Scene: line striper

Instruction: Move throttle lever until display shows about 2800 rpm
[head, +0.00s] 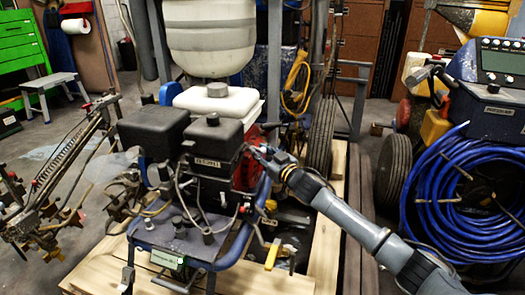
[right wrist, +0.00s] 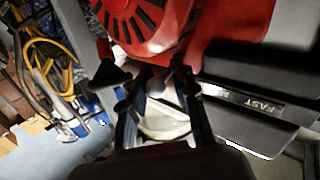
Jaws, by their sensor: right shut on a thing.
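The line striper's engine has a red part (right wrist: 150,20) and dark covers, one with a "FAST" marking (right wrist: 262,106), in the right wrist view. My right gripper (head: 262,152) reaches the engine's right side in the head view. In the right wrist view its fingers (right wrist: 153,82) are shut at the throttle lever beside the red part; the lever is mostly hidden between them. A small box with a light label or readout (head: 207,163) is on the striper's front; I cannot read any rpm on it. My left gripper is not in view.
A white tank (head: 212,35) stands above the engine. A wheel (head: 320,135) and yellow cable (head: 297,85) are behind. A blue hose coil (head: 465,195) hangs on a machine at right. Wooden boards (head: 325,250) lie under the striper.

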